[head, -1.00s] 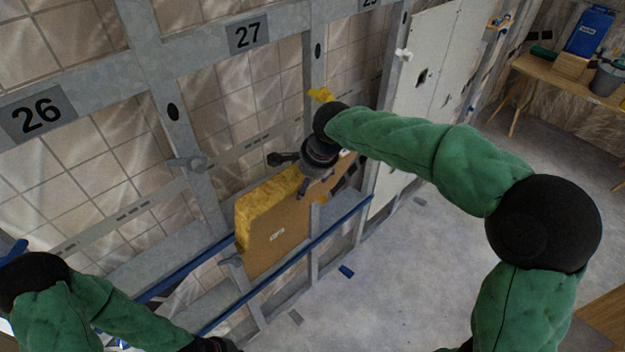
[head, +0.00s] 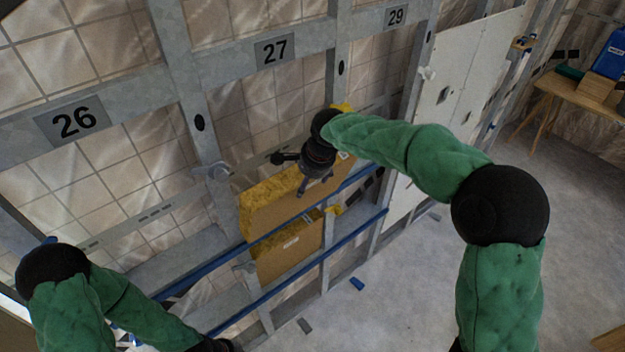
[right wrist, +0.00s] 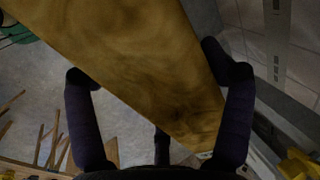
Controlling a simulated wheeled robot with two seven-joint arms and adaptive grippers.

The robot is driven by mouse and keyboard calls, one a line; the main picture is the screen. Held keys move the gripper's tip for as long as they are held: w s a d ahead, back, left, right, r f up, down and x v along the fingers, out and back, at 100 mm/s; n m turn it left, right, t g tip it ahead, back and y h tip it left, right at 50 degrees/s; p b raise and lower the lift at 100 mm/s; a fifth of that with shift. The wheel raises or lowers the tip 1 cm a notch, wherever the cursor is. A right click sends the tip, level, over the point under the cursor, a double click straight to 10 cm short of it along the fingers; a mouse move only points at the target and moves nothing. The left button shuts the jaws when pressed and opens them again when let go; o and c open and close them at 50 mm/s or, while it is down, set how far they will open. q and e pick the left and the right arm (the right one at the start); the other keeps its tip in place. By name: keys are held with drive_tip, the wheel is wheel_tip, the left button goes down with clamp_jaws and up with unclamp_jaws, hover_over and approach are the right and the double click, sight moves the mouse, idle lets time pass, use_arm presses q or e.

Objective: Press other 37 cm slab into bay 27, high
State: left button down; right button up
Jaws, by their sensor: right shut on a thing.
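My right gripper (head: 314,190) is shut on a slab (head: 285,207) with a yellow fibrous edge and a brown face, in front of the wall frame under the label 27 (head: 274,50). In the right wrist view the held slab (right wrist: 140,60) runs slantwise between the fingers (right wrist: 160,85). A second slab (head: 290,252), brown with a yellow top, stands below it between the studs. I cannot tell whether the two slabs touch, or how deep the held one sits. The left arm leaves the picture at the bottom; its gripper fingers are not seen.
Two blue bars (head: 345,233) cross low in front. A clamp-like grey fitting (head: 212,170) sits on the left stud. White boards (head: 465,80) cover the frame at right. The floor at right is mostly clear.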

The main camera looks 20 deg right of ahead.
drive_tip(key=shift+w+a+r+p, duration=0.1)
drive_tip(key=shift+w+a+p, duration=0.25)
drive_tip(key=shift+w, duration=0.6)
drive_tip(key=shift+w+a+r+p, duration=0.15)
drive_tip(key=shift+w+a+p, duration=0.2)
drive_tip(key=shift+w, duration=0.6)
drive_tip(key=shift+w+a+r+p, duration=0.1)
drive_tip(key=shift+w+a+p, duration=0.2)
drive_tip(key=shift+w, duration=0.65)
drive_tip(key=shift+f, duration=0.3)
drive_tip(key=o, duration=1.6)
drive_tip(key=shift+f, duration=0.1)
drive_tip(key=shift+s, duration=0.1)
